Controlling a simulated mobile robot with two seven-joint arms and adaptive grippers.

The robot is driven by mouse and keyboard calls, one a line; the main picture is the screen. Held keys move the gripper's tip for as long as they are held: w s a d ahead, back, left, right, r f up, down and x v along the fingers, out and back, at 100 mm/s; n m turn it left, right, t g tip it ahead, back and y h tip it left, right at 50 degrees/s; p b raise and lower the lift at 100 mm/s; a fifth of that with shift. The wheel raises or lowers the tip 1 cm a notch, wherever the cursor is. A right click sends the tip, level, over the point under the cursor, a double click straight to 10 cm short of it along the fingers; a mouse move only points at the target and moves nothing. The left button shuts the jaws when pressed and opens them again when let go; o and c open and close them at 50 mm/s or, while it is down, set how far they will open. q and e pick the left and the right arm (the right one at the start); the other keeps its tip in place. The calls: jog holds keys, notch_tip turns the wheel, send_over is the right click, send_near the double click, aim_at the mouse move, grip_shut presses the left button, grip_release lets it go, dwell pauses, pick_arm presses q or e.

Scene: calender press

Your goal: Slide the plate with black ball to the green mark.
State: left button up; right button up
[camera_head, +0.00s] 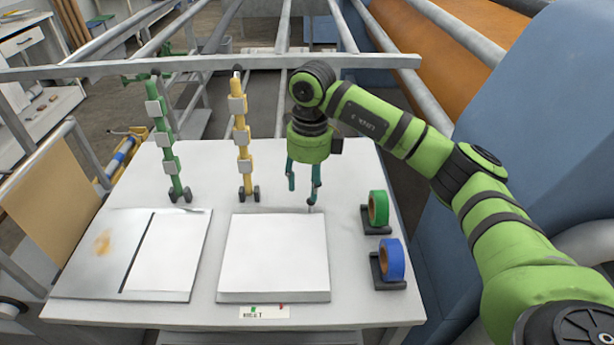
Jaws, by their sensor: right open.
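My right gripper (302,195) points down over the table with its two fingers apart and nothing seen between them. Its fingertips are just behind the back edge of a white square plate (274,254) with a grey front edge. A small dark spot shows at the right fingertip, too small to tell whether it is a black ball. A small green mark (253,309) is at the left of a white label (264,313) on the table's front edge; a red mark (281,307) is at its right. My left gripper is not in view.
A stained metal panel with a dark slot and white area (166,252) lies left. Green (163,136) and yellow (241,135) posts with grey blocks stand behind. Green (379,208) and blue (392,259) tape rolls sit right. A rail (200,65) crosses behind the table.

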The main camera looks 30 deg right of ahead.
aim_at(311, 203)
jog(key=shift+d, duration=0.5)
jog(key=shift+d+f+p, duration=0.1)
jog(key=shift+f+p, duration=0.15)
jog(key=shift+p, duration=0.05)
notch_tip(311, 203, down, 5)
jog(key=shift+s+r+p, duration=0.1)
jog(key=shift+r+p, duration=0.05)
jog(key=shift+p, duration=0.75)
jog(key=shift+f, duration=0.8)
grip_shut()
